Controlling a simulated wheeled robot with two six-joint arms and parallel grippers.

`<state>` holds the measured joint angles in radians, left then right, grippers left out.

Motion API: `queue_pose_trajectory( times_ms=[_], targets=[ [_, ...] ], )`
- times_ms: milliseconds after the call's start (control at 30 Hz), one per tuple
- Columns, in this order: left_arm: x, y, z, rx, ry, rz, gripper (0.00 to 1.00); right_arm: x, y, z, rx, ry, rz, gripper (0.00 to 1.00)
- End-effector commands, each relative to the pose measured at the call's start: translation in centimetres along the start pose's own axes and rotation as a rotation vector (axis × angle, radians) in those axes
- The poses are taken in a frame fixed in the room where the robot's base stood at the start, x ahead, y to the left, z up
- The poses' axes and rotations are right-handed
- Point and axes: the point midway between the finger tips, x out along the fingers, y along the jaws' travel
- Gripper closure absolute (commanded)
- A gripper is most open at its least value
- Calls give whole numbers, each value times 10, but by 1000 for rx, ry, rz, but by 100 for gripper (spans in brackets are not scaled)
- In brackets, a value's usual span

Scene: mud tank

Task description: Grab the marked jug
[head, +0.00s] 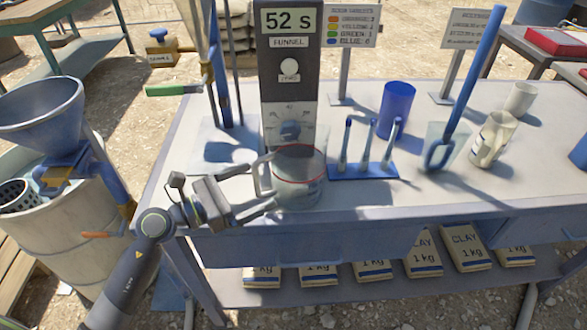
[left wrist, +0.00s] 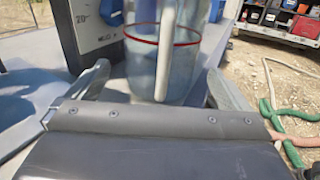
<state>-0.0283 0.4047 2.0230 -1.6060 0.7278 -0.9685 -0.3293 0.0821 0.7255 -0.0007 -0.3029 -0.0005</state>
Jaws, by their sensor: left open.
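The marked jug (head: 301,178) is clear, with a red line around it near the top and a handle on its left side. It stands upright on the table in front of the dial box. My left gripper (head: 262,190) is open at the jug's left side, level with its handle, with its fingers pointing toward it. In the left wrist view the jug (left wrist: 180,60) stands between the two open fingers, its handle facing the camera. I cannot tell whether the fingers touch it. My right gripper is not in view.
A funnel timer box (head: 289,75) reading 52 s stands right behind the jug. A blue rack (head: 363,171) with upright tools is close to its right. A blue cup (head: 397,108) and a cream jug (head: 493,140) stand farther right. A large funnel (head: 42,110) is at left.

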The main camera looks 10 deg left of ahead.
Motion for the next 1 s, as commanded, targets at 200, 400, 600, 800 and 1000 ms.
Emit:
queue_pose_trajectory(
  times_ms=[200, 400, 600, 800, 1000],
  targets=[
    [10, -1, 0, -1, -2, 0, 0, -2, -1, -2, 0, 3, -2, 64],
    [35, -3, -4, -4, -3, -1, 0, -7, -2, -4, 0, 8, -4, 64],
    [54, -3, -5, 0, -1, -1, 0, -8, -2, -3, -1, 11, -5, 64],
    [56, -3, -6, 1, 0, -1, 0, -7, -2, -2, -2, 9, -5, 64],
    [55, -3, -6, 0, 0, -1, 17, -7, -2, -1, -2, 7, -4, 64]
  ],
)
